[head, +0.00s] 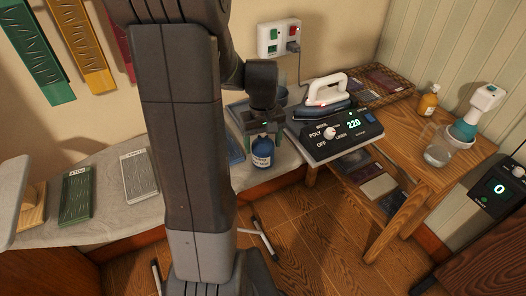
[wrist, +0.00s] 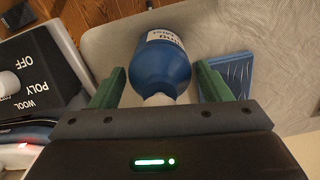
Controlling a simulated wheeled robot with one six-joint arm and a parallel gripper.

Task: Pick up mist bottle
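A blue bottle (head: 262,153) with a pale label stands near the front edge of the grey worktop; I take it for the mist bottle. In the wrist view, the bottle (wrist: 162,62) lies between my two green fingers, its lettering too blurred to read fully. My gripper (head: 262,138) is over its upper part from above and behind. My gripper (wrist: 161,78) is open, with a small gap visible on each side of the bottle. The bottle's top is partly hidden by the gripper.
An amber bottle (head: 428,101) and a teal-and-white sprayer (head: 466,127) stand on the wooden table (head: 420,165).

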